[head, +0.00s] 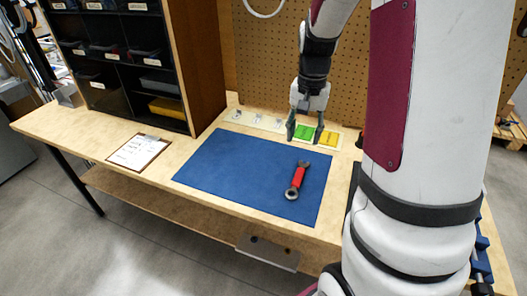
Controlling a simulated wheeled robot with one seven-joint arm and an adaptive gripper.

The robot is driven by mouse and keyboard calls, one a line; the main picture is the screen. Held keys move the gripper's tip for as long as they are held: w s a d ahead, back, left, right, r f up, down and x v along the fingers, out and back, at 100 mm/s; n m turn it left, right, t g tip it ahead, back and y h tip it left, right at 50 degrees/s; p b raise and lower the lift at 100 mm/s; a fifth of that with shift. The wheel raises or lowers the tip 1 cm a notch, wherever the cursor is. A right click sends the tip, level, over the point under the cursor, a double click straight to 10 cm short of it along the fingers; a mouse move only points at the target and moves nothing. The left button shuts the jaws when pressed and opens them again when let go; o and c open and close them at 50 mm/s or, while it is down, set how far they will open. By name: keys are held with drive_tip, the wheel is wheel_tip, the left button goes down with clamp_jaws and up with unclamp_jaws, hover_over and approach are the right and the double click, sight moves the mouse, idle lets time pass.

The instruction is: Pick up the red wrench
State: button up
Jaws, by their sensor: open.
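The red wrench (297,180) lies on the right part of the blue mat (225,168) on the wooden workbench. Its middle is red and its ends are dark grey metal, one end pointing to the back and the ring end to the front. My gripper (305,138) is open and points down above the back edge of the mat, behind the wrench. It is empty and apart from the wrench. The wrench is fully in view.
A clipboard (138,151) lies left of the mat. A dark bin shelf (120,60) stands at the back left, and a pegboard (270,65) rises behind. Green and yellow cards (328,139) lie along the back. The mat around the wrench is clear.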

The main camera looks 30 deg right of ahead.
drive_tip(key=b, duration=0.1)
hover_over(299, 175)
drive_tip(key=shift+m, duration=0.3)
wheel_tip(299, 175, down, 10)
drive_tip(key=shift+s+r, duration=0.15)
drive_tip(key=shift+a+f+b, duration=0.1)
drive_tip(key=shift+f+b, duration=0.5)
drive_tip(key=shift+f, duration=2.6)
clamp_jaws()
